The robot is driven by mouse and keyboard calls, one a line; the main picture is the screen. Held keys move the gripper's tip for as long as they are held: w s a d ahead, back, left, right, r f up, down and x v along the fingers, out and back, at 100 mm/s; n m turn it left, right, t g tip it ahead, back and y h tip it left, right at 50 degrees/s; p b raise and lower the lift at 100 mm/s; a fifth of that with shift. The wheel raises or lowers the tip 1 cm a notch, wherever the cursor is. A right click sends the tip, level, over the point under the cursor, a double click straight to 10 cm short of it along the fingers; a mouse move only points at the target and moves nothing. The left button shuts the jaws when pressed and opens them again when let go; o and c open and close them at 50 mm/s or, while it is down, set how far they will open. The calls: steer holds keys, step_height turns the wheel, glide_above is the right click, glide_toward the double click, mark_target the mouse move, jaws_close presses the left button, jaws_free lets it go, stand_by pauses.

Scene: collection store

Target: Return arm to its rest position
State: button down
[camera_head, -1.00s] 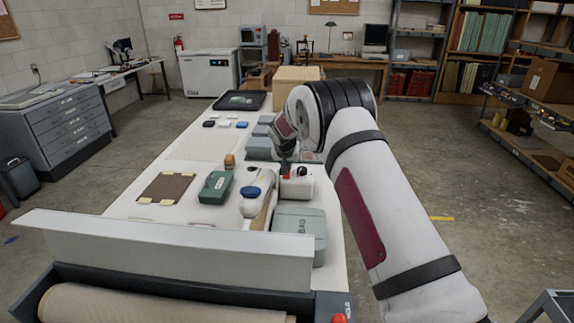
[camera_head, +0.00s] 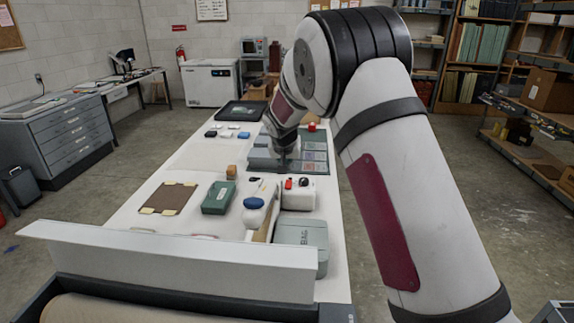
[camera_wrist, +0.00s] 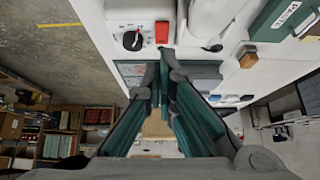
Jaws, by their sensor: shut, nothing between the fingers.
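My arm reaches out over the long white table (camera_head: 190,160) in the head view, with its elbow raised high at the right. My gripper (camera_head: 284,165) points down over the table, just behind a white box with a red and a black knob (camera_head: 299,197). Its tips are small and partly hidden in the head view. In the wrist view my gripper (camera_wrist: 166,66) has its fingers drawn together at the tips, with nothing between them. The white box (camera_wrist: 140,42) lies beyond the tips there.
A green case (camera_head: 218,198), a brown board (camera_head: 169,198), a white bottle-like item with a blue part (camera_head: 256,204) and a grey-green box (camera_head: 302,236) lie on the near table. A dark mat with cards (camera_head: 318,150) lies farther back. A white ledge (camera_head: 170,262) crosses the front.

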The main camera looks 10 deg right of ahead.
stand_by(0.3)
steer(key=s+d+r+n+y, duration=0.1)
steer(key=s+d+r, duration=0.1)
steer(key=s+r, duration=0.8)
steer(key=s+d+r, duration=0.1)
steer(key=s+r, duration=0.6)
steer(key=s, duration=0.6)
steer(key=s+a+n+g+y, duration=0.1)
steer(key=s+n, duration=0.1)
steer(key=s, duration=2.3)
steer(key=shift+s+f+n, duration=0.3)
steer(key=shift+s+f, duration=0.05)
steer(key=shift+a, duration=0.1)
